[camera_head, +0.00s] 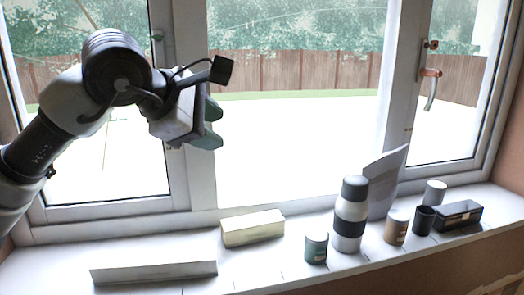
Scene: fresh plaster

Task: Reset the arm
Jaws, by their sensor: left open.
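My left gripper (212,127) is at the end of my left arm, which comes in from the left and is raised in front of the window. Its fingers point to the right and look empty. It is well above the windowsill and apart from everything on it. My right gripper is not in view.
The white windowsill (290,275) holds a pale block (252,229), a long white bar (154,272), a green can (316,249), a striped bottle (350,213), a brown can (396,227), a dark cup (423,220) and a black box (459,215). A window handle (431,90) sticks out at right.

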